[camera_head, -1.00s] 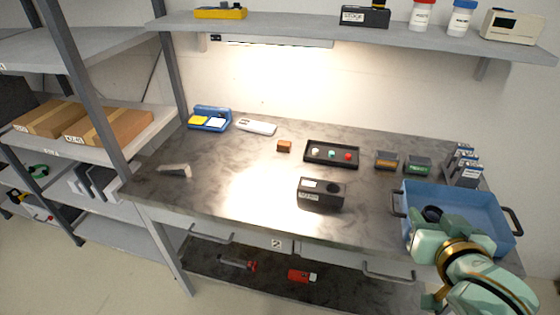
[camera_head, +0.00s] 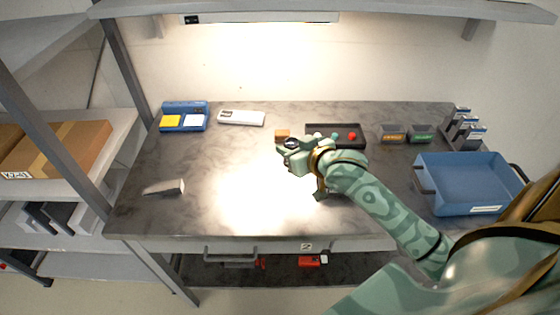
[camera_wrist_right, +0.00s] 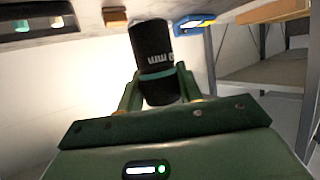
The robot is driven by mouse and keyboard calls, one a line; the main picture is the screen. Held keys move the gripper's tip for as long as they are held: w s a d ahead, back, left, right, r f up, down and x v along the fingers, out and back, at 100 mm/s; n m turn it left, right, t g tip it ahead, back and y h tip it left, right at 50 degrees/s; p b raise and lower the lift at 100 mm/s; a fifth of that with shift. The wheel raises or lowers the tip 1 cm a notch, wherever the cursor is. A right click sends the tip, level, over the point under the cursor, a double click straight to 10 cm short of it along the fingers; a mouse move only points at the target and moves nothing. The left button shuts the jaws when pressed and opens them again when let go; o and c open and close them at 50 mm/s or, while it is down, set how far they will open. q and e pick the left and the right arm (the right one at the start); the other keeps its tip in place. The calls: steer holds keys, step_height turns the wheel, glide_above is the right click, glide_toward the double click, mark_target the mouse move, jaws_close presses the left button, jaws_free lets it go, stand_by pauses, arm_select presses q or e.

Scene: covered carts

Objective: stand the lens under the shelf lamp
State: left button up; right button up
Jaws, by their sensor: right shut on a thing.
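The lens is a black cylinder with a teal band and white lettering in the right wrist view (camera_wrist_right: 155,60); in the head view only a small dark part of it (camera_head: 291,142) shows. My right gripper (camera_head: 289,151) is shut on it and holds it over the middle of the bench. The lens looks a little tilted in the wrist view. The shelf lamp (camera_head: 265,17) is a lit strip under the shelf, and its bright patch lies on the bench (camera_head: 250,185) below and left of the gripper. My left gripper is not in view.
A brown block (camera_head: 282,133) and a black tray (camera_head: 347,128) with coloured knobs lie behind the gripper. A blue bin (camera_head: 465,180) stands at right. A grey wedge-like thing (camera_head: 165,187) lies at left. The lit patch of bench is clear. My arm mostly hides a dark box.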

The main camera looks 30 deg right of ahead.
steer(key=w+f+b, duration=0.1)
steer(key=w+f, duration=0.1)
steer(key=w+d+f, duration=0.1)
steer(key=f, duration=0.1)
steer(key=w+f+b, duration=0.1)
steer(key=w+f, duration=0.1)
steer(key=shift+w+d+b, duration=0.25)
steer(key=shift+w+b, duration=0.1)
steer(key=f, duration=0.1)
steer(key=f+b, duration=0.2)
steer(key=f, duration=0.1)
steer(key=shift+w, duration=0.35)
steer(key=shift+r, duration=0.15)
steer(key=o, duration=1.1)
steer(key=shift+c, duration=0.2)
